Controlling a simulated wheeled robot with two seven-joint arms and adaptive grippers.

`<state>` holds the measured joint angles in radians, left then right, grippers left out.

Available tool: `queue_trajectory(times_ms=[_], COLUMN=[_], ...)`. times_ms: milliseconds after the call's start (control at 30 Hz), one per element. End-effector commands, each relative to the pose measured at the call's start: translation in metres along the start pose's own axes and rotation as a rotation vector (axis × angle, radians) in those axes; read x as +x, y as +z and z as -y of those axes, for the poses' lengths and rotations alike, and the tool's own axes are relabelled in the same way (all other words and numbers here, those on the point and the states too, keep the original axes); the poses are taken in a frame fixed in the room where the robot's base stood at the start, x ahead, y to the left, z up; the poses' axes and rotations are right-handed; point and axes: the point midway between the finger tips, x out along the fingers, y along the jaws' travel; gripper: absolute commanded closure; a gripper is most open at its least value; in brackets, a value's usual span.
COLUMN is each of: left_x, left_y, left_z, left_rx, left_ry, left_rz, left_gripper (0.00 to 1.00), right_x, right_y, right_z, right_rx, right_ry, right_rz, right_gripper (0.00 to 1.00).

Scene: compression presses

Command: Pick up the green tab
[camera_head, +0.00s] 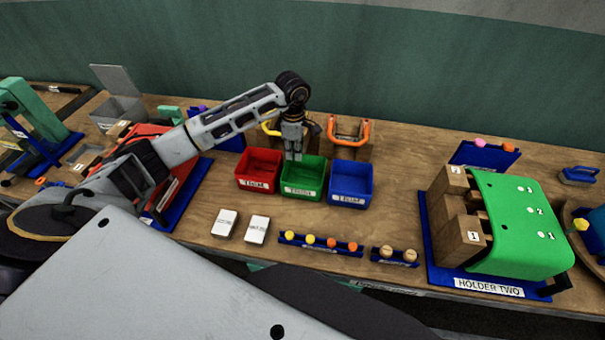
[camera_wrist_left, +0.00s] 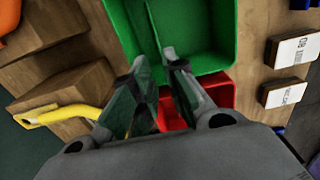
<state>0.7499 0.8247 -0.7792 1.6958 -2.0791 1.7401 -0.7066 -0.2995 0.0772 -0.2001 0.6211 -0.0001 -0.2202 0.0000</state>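I cannot make out a separate green tab with certainty in either view. My left gripper (camera_head: 293,157) points down over the green bin (camera_head: 303,190), at its back left. In the left wrist view, its two fingers (camera_wrist_left: 157,63) reach toward the green bin (camera_wrist_left: 215,30), with a narrow gap between the tips. A dark green patch shows by the left finger; I cannot tell whether it is a part or a reflection. The bin's floor is partly hidden by the fingers. My right gripper is not in view.
A red bin (camera_head: 258,180) and a blue bin (camera_head: 351,190) flank the green bin. Yellow and orange handles (camera_head: 348,133) stand behind. Two white cards (camera_head: 257,229) and a blue peg strip (camera_head: 321,245) lie in front. A green-topped holder (camera_head: 524,225) stands at right.

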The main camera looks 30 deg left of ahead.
Motion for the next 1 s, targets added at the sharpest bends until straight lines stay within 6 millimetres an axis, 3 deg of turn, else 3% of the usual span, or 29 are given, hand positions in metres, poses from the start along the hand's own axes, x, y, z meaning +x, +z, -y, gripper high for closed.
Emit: queue_trajectory(times_ms=[233,767,1000], left_x=[0.025,0.032,0.054], left_y=[0.001,0.0,0.0], left_z=[0.001,0.0,0.001], left_rx=[0.0,0.0,-0.001], left_ry=[-0.002,-0.001,-0.003], left_rz=[0.001,0.0,0.0], left_gripper=[0.86,0.86,0.86], right_x=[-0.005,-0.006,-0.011], right_y=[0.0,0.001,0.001], right_z=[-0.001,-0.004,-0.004], right_rx=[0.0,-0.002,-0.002], right_ry=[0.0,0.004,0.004], right_rz=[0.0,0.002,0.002], right_gripper=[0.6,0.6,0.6])
